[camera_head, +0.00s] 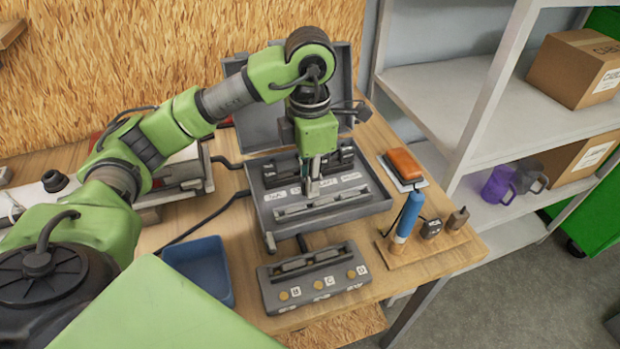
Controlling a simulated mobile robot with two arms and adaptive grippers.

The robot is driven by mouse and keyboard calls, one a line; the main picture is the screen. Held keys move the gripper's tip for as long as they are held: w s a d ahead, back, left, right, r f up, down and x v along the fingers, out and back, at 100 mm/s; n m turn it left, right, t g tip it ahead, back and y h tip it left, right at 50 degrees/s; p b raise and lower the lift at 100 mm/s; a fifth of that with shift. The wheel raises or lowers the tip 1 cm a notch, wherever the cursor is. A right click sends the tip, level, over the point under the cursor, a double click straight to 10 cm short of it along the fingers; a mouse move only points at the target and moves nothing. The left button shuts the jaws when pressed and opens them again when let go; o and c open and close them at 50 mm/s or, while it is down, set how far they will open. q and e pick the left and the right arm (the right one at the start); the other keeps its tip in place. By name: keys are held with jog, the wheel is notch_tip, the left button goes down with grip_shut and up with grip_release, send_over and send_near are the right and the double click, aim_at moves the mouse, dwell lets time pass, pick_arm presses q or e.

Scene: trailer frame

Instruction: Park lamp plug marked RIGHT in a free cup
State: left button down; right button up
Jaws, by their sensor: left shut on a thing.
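My left gripper (310,187) points straight down over the open grey case (378,205). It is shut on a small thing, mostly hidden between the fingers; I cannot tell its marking. A row of white labels runs across the case; the rightmost label (350,177) seems to read RIGHT, and the gripper covers part of the row. Dark holders (345,155) stand behind the labels, and a grey slotted bar (325,202) lies in front. A grey block (268,290) with brass discs and letters, B, C and D, stands nearer. Which places are free cups is unclear.
A blue bin (200,268) stands left of the lettered block. To the right are an orange box-like item (404,165) and a wooden stand (440,240) with a blue cylinder (408,214). A purple mug (497,185) sits on the shelf. Dark cables cross the bench's left side.

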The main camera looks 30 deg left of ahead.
pick_arm(q)
jog(key=shift+f, duration=0.1)
dwell(0.3)
jog(key=shift+f+b, duration=0.3)
jog(key=shift+b, duration=0.2)
jog(key=shift+f, duration=0.15)
jog(key=shift+f+b, duration=0.45)
jog(key=shift+b, duration=0.15)
jog(key=shift+f+b, duration=0.55)
jog(key=shift+b, duration=0.05)
jog(key=shift+f+b, duration=0.45)
jog(key=shift+f, duration=0.05)
dwell(0.4)
jog(key=c, duration=1.9)
grip_release()
